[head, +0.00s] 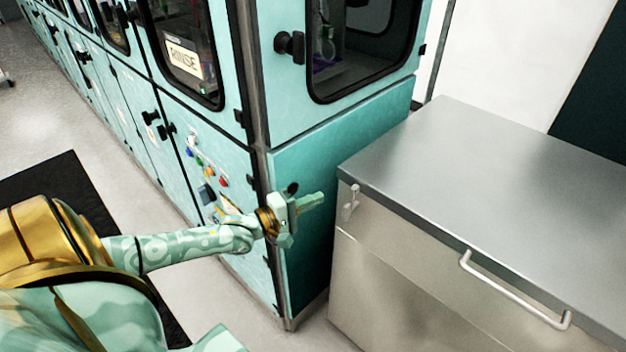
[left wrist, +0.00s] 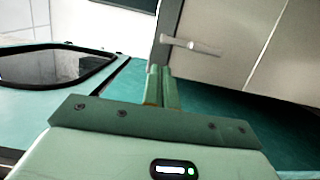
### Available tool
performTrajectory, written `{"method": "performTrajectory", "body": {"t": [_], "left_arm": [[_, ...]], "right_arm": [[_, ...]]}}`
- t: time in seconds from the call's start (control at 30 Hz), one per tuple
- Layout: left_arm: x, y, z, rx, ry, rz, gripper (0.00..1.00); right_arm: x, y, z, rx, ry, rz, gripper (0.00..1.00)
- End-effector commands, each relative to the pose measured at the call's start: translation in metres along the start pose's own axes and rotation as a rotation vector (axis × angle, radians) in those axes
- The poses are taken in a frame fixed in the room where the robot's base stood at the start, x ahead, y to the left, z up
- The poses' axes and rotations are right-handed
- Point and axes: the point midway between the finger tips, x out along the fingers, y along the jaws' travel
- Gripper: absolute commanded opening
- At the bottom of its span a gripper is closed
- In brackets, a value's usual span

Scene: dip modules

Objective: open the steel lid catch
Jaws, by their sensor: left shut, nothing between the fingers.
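The steel lid catch (head: 351,202) is a small metal piece on the front of the steel chest, near its upper left corner, just under the lid (head: 480,185). It also shows in the left wrist view (left wrist: 192,46), just beyond my fingertips. My left gripper (head: 318,198) is shut and empty, to the left of the catch and apart from it in the head view. In the left wrist view its closed fingers (left wrist: 161,72) point toward the catch. The lid lies flat on the chest. My right gripper is not in view.
A long handle bar (head: 512,292) runs along the chest front, right of the catch. A teal cabinet (head: 330,165) with dark windows stands left of the chest, close beside my left gripper. A dark mat (head: 52,188) lies on the floor at left.

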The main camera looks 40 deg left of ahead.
Motion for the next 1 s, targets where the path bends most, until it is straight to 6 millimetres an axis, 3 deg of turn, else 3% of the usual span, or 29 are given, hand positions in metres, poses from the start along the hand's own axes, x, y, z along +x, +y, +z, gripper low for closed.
{"method": "performTrajectory", "body": {"t": [0.2, 0.4, 0.87, 1.0], "left_arm": [[0.042, -0.003, 0.0, 0.001, 0.001, 0.002, 0.0], [0.066, -0.003, 0.0, 0.003, 0.001, -0.002, 0.0], [0.073, -0.001, 0.0, 0.006, 0.001, -0.003, 0.0], [0.074, 0.007, 0.005, 0.081, 0.002, -0.021, 0.0]], "right_arm": [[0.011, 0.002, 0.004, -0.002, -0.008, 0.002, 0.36], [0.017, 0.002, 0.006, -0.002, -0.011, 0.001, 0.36], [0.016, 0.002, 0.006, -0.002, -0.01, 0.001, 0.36], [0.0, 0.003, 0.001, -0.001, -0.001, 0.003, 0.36]]}}
